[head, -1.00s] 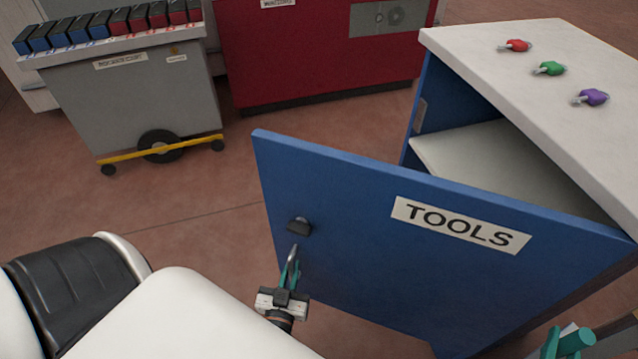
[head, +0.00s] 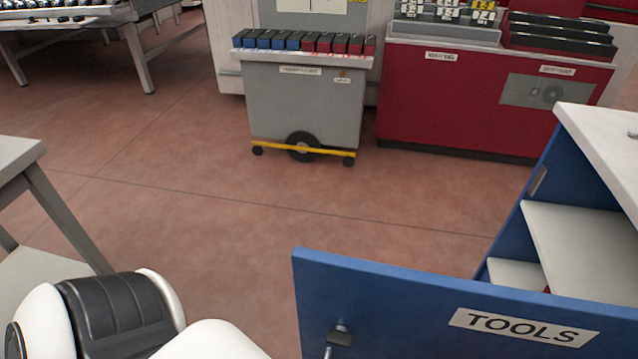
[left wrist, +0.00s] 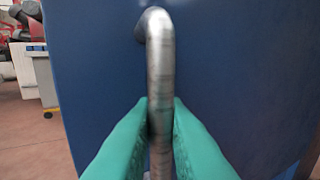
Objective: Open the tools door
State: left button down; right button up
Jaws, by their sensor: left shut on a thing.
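The blue tools door (head: 400,305), with its white TOOLS label (head: 523,327), stands ajar at the lower right of the head view. A wide gap shows between its free edge and the cabinet (head: 520,215). In the left wrist view, my left gripper (left wrist: 160,108) has its teal fingers on both sides of the metal bar handle (left wrist: 160,65), shut on it. The handle's mount also shows low in the head view (head: 340,336); the rest of the door is cut off below. My right gripper is not in view.
White shelves (head: 580,245) show inside the cabinet. A grey trolley (head: 305,105) with blue and red boxes stands at the back, beside a red cabinet (head: 450,100). A grey table (head: 20,155) is at the left. The floor between is clear.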

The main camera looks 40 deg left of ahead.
pick_arm(q)
jog(key=shift+s+d, duration=0.25)
jog(key=c, duration=1.5)
grip_release()
jog(key=s, duration=0.4)
jog(key=s+d, duration=0.1)
jog(key=s, duration=0.6)
jog(key=shift+s+d+b, duration=0.35)
jog(key=shift+s+b, duration=0.05)
